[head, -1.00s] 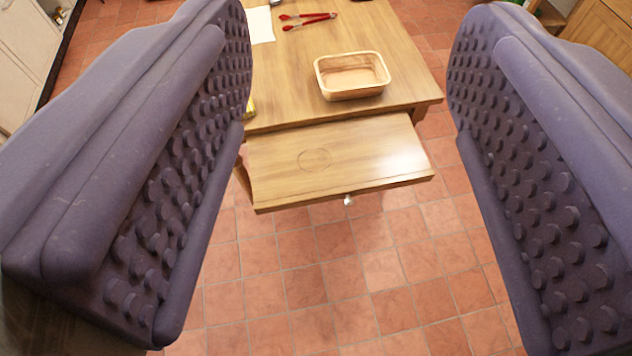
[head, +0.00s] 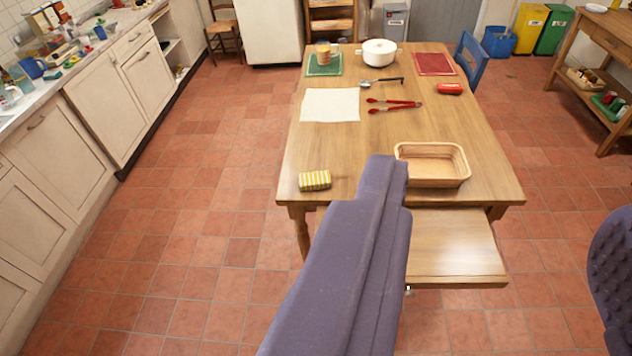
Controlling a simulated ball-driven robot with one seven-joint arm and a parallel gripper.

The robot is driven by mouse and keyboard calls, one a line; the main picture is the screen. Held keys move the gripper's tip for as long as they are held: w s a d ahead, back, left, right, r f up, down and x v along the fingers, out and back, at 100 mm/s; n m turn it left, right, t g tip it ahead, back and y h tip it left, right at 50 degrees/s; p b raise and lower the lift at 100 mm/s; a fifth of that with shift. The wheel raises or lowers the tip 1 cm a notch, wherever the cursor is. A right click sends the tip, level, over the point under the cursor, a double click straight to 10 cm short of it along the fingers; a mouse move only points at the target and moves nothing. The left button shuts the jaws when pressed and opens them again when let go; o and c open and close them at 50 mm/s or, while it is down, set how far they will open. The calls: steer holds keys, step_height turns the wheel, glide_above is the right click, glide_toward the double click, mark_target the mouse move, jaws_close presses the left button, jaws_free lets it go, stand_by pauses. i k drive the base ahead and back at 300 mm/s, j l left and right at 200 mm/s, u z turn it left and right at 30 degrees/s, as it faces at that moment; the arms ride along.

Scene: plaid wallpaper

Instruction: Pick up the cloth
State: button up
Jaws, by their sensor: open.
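A flat white cloth (head: 331,105) lies spread on the left side of the wooden table (head: 400,125). A small yellow-and-white striped bundle (head: 314,180) lies at the table's near left corner; it could be a folded cloth, but I cannot tell for sure. My gripper (head: 508,190) is open and empty, its purple fingers wide apart. The left finger covers part of the table's near edge and open drawer; only part of the right finger shows at the right edge. Both the white cloth and striped bundle are left of the gap between the fingers.
A wooden basket (head: 432,180) stands above the open drawer (head: 455,250). Red tongs (head: 394,106), a ladle (head: 380,81), a white pot (head: 379,52) and a red case (head: 450,88) are farther back. Counters (head: 90,150) line the left; tiled floor is free between.

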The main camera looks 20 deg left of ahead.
mark_target(318, 180)
steer(key=i+j+z, duration=0.1)
steer(key=i+j, duration=0.2)
steer(key=i+j+z, duration=0.1)
steer(key=i+j, duration=0.2)
steer(key=j, duration=0.2)
steer(key=i+j+z, duration=0.1)
steer(key=i+j, duration=0.2)
steer(key=j, duration=0.15)
steer(key=i+j+z, duration=0.1)
steer(key=i+j, duration=0.15)
steer(key=j, duration=0.2)
steer(key=i+j+z, duration=0.1)
steer(key=i+j, duration=0.2)
steer(key=j, duration=0.15)
steer(key=i+j, duration=0.2)
steer(key=j, duration=0.3)
steer(key=i+j+z, duration=0.15)
steer(key=j, duration=0.35)
steer(key=i+j+z, duration=0.1)
steer(key=i+j, duration=0.2)
steer(key=j, duration=0.25)
